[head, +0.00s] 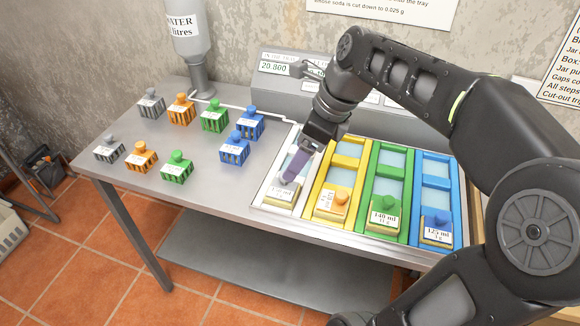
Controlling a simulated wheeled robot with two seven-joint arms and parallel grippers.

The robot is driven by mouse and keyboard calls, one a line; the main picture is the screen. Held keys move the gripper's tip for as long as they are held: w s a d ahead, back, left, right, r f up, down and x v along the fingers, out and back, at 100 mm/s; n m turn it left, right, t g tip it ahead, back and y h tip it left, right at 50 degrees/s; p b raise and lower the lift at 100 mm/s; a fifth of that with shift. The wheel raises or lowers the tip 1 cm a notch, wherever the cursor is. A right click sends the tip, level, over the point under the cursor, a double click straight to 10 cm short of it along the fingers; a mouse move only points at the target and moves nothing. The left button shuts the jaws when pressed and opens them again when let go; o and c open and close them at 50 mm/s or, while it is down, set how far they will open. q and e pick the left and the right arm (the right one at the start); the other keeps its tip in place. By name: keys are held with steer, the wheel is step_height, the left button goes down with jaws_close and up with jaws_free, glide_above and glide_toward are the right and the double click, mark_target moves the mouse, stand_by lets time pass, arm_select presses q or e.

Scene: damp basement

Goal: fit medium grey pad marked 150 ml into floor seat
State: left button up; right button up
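The grey pad marked 150 ml (281,191) is at the near end of the white-grey channel (265,190) of the tray. Its label faces me. Whether it is fully down in the floor seat cannot be told. My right gripper (290,174) reaches down from above with its purplish fingers at the top of this pad. The fingers overlap each other and hide the pad's knob, so their gap and grip do not show. My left gripper is not in view.
Yellow (331,203), green (384,213) and blue (437,228) channels beside it hold knobbed pads at their near ends. Several small knobbed blocks, such as a green one (176,168), stand on the metal table's left. A water bottle (188,30) and display console (285,65) stand behind.

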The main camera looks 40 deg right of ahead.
steer(key=shift+v, duration=1.05)
